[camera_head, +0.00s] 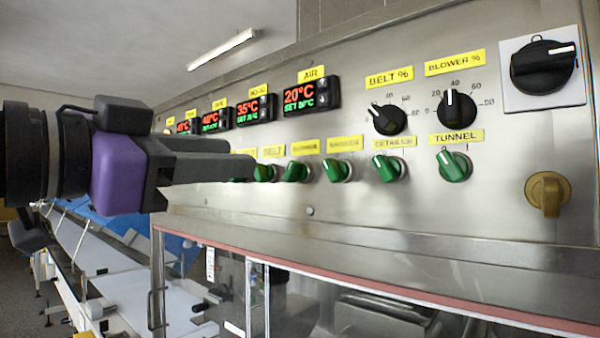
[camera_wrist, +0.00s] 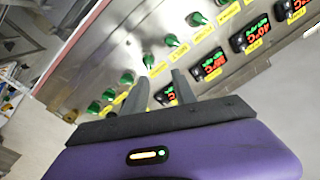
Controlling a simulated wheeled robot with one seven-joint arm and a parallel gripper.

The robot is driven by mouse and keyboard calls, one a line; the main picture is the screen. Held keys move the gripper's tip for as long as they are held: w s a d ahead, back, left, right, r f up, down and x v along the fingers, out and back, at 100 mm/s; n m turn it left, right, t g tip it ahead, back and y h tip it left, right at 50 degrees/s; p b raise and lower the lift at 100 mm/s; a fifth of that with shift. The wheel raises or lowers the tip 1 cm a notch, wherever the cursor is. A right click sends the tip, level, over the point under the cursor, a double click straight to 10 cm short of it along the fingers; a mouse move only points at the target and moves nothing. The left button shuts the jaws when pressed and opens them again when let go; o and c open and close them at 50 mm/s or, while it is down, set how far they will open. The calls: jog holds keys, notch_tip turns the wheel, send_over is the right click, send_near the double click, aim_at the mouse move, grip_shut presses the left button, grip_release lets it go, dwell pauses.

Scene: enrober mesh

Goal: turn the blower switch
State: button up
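The blower switch (camera_head: 297,171) is a green rotary knob on the steel panel, under a yellow label (camera_head: 305,147) that is blurred but seems to read BLOWER. My gripper (camera_head: 245,160), purple with dark fingers, reaches in from the left in the head view. Its fingertips are left of the blower switch and look apart from it. In the wrist view the two fingers (camera_wrist: 156,88) are parted with nothing between them. Green knobs show beyond them there, but I cannot tell which one is the blower switch.
A green BELT knob (camera_head: 265,172) sits by the fingertips; more green knobs, including TUNNEL (camera_head: 454,165), run right. Above are temperature displays (camera_head: 311,95) and black dials (camera_head: 388,119). A red-edged ledge (camera_head: 400,285) juts out below. Air before the panel's right part is free.

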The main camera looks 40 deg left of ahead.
aim_at(287, 173)
jog(key=shift+m+g+h, duration=0.3)
jog(key=shift+m+h, duration=0.2)
jog(key=shift+m, duration=0.1)
jog(key=shift+w+d+f+p, duration=0.25)
jog(key=shift+w+d+p, duration=0.1)
jog(key=shift+w, duration=0.95)
jog(key=shift+w+d+f+p, duration=0.25)
jog(key=shift+w+p, duration=0.05)
jog(key=shift+w, duration=1)
jog(key=shift+w+d+f+p, duration=0.25)
jog(key=shift+w+d+p, duration=0.1)
jog(key=shift+w, duration=0.95)
grip_shut()
